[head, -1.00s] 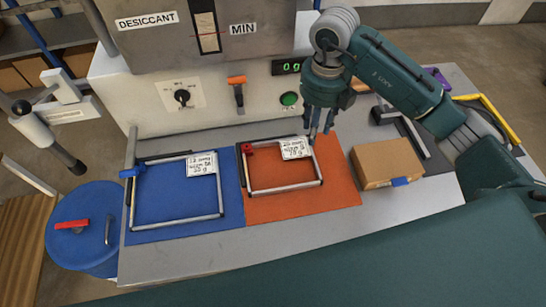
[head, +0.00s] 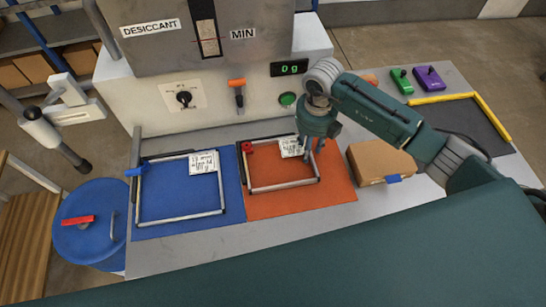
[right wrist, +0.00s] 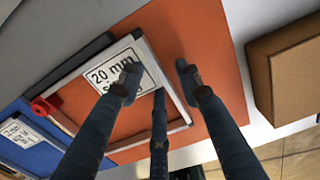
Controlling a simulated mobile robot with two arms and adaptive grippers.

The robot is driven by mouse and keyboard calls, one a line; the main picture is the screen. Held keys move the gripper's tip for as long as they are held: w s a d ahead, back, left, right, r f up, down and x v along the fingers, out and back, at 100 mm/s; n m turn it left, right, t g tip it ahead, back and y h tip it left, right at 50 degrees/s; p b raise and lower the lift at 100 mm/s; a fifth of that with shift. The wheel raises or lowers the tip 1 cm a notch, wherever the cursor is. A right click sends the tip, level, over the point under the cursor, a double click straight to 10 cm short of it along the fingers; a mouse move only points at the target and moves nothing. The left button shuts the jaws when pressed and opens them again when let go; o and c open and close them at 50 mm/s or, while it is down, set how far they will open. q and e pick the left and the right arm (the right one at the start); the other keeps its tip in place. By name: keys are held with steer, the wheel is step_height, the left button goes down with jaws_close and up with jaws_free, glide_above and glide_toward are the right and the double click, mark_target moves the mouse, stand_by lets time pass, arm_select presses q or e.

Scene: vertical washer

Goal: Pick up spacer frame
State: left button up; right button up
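A grey metal spacer frame (head: 285,187) with a red corner piece lies flat on the orange mat (head: 340,190). A white label marked 20 mm (right wrist: 115,70) is at its upper right corner. A second frame (head: 180,219) with a blue corner piece lies on the blue mat (head: 232,215) to its left. My right gripper (head: 312,160) points down at the right side of the orange-mat frame. In the right wrist view its fingers (right wrist: 158,82) are spread, with the frame's side bar (right wrist: 168,72) running between them. I cannot tell whether they touch it. My left gripper is not visible.
A cardboard box (head: 378,160) stands just right of the orange mat. The washer body (head: 215,105) rises behind the mats. A blue drum (head: 85,240) stands at the left. Green (head: 402,82) and purple (head: 429,79) tools lie at the back right. The bench front strip is clear.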

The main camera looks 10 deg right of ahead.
jaws_close()
steer(key=shift+r, duration=0.1)
